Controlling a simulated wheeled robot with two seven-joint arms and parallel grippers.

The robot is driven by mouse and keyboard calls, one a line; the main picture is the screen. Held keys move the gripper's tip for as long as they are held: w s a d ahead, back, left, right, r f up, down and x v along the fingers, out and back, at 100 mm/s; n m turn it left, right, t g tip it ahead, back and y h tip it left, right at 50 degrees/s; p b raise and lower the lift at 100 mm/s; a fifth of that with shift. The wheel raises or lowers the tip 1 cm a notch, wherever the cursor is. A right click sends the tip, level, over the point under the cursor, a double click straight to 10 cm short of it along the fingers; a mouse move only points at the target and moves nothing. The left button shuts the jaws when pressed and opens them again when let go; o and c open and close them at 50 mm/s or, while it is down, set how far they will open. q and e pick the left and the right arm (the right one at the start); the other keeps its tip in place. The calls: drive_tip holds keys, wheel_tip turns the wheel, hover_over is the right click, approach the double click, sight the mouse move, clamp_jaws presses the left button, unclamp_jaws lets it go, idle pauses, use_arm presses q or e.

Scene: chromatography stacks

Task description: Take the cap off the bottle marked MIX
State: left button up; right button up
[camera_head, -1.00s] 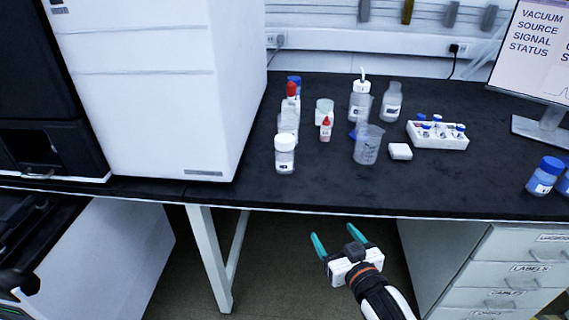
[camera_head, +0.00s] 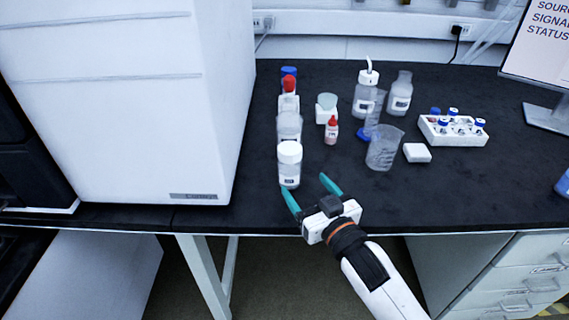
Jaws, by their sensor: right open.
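A clear bottle (camera_head: 289,173) with a white screw cap (camera_head: 290,151) stands upright near the front of the black bench. It has a small dark label low on its front, too small to read for certain as MIX. My right gripper (camera_head: 306,185) is open and empty, with teal fingers reaching over the bench's front edge. Its left fingertip is just in front of the bottle in the picture, and its right fingertip is to the right. I cannot tell whether a finger touches the bottle. My left gripper is out of view.
Behind the bottle stand a clear beaker (camera_head: 289,126) and a red-capped bottle (camera_head: 288,98). A small red dropper bottle (camera_head: 332,131), a graduated beaker (camera_head: 384,149) and a vial rack (camera_head: 452,133) stand to the right. A large white instrument (camera_head: 125,100) blocks the left.

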sight(296, 175)
drive_tip(key=x, duration=0.4)
drive_tip(key=shift+w+a+b, duration=0.2)
drive_tip(key=shift+w+b, duration=0.05)
drive_tip(key=shift+b, duration=0.05)
drive_tip(key=shift+b+x, duration=0.5)
drive_tip(key=shift+x, duration=2.15)
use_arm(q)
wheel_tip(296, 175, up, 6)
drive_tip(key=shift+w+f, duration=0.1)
use_arm(e)
drive_tip(key=shift+s+a, duration=0.1)
drive_tip(key=shift+a, duration=0.05)
drive_tip(key=c, duration=1.2)
drive_tip(key=shift+r, duration=0.1)
drive_tip(key=shift+r, duration=0.5)
use_arm(q)
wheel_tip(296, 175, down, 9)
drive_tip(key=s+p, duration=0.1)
drive_tip(key=p, duration=0.1)
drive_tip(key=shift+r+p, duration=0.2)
drive_tip(key=shift+p, duration=0.1)
use_arm(e)
wheel_tip(296, 175, up, 9)
drive_tip(key=shift+f, duration=0.1)
